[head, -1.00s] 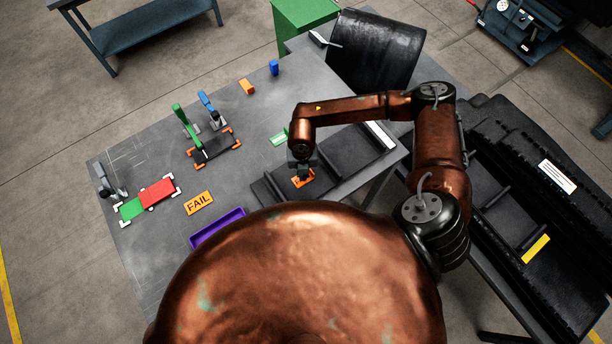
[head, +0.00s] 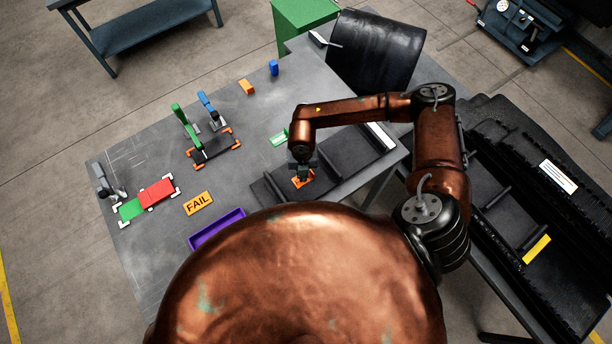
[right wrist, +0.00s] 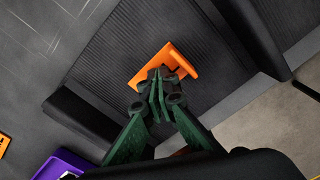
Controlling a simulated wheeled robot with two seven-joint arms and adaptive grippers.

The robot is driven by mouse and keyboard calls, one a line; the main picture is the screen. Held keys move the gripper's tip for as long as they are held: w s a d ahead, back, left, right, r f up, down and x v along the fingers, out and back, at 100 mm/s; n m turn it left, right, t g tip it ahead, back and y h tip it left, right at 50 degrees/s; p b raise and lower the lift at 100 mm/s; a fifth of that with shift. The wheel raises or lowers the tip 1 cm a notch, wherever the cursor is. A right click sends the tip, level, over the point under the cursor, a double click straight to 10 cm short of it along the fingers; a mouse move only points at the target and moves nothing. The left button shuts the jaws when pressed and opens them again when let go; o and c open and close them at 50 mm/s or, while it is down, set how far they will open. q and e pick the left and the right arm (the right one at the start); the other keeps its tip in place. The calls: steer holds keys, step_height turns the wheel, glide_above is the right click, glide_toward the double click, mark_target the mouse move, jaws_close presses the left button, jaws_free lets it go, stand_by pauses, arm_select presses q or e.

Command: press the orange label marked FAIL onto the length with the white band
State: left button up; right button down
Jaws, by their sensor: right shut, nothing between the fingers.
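An orange label (head: 199,203) marked FAIL lies flat on the grey table. A second orange label (right wrist: 162,68) with a raised strip along one edge lies on a black ribbed belt length; no marking on it can be read. That belt length (head: 345,158) has a white band (head: 380,135) at its far right end. My right gripper (head: 303,178) is shut and empty, over the second label. In the right wrist view its fingertips (right wrist: 160,76) cover the label's lower part; I cannot tell whether they touch. My left gripper is out of view.
A purple tray (head: 217,228) is near the table's front edge. A clamp fixture (head: 215,147) and red and green plates (head: 157,193) stand at left. A black roller (head: 376,48) is at the back. More belt lengths, with white (head: 558,177) and yellow (head: 536,248) bands, are at right.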

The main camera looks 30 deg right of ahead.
steer(key=shift+r+p, duration=2.1)
steer(key=shift+r, duration=1.45)
steer(key=shift+f, duration=0.1)
